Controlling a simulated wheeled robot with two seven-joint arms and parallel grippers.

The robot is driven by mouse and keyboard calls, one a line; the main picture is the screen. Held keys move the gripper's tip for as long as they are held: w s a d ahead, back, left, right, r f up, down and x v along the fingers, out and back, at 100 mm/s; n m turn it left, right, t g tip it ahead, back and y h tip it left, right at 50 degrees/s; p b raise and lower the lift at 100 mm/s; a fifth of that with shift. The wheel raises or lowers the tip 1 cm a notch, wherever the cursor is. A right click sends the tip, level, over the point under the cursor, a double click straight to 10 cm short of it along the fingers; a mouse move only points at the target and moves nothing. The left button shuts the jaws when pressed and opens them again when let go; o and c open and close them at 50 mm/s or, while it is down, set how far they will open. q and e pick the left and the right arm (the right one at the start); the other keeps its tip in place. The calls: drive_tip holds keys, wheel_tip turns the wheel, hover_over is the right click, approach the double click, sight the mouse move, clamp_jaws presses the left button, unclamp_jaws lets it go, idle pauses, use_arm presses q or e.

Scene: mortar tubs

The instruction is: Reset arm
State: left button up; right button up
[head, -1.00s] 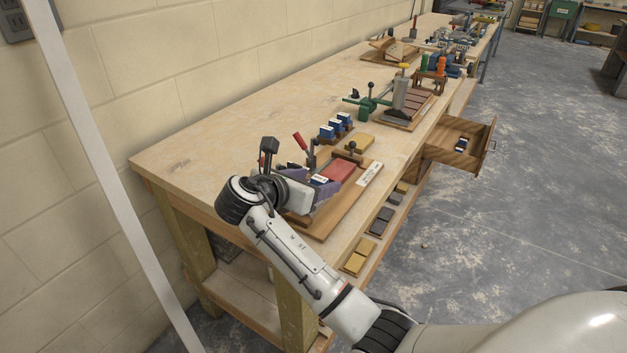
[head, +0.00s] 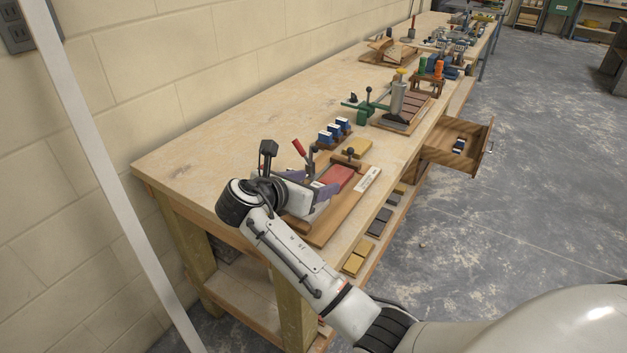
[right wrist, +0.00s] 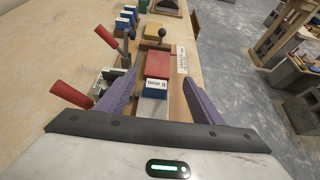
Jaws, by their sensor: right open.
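My right gripper (head: 318,192) is over the near end of the wooden bench, at a wooden fixture board (head: 345,212). In the right wrist view its two purple fingers (right wrist: 158,80) are spread apart. A block with a blue and white labelled end (right wrist: 156,84) lies between them in the picture, with visible gaps at both sides. A red block (right wrist: 158,64) is just beyond it and also shows in the head view (head: 336,178). My left gripper is not in view.
Red-handled clamps (head: 300,148) stand close beside the gripper. A black-knobbed clamp (head: 350,152) is at the board's far end. Blue blocks (head: 334,131) and a yellow block (head: 357,147) lie beyond. An open drawer (head: 455,150) juts out right. The bench's wall side is largely clear.

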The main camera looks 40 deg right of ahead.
drive_tip(key=r, duration=0.2)
drive_tip(key=r+p, duration=0.1)
drive_tip(key=r, duration=0.1)
drive_tip(key=shift+w+a, duration=0.25)
drive_tip(key=shift+w, duration=0.05)
drive_tip(key=shift+s+d+r, duration=0.1)
drive_tip(key=shift+r, duration=0.65)
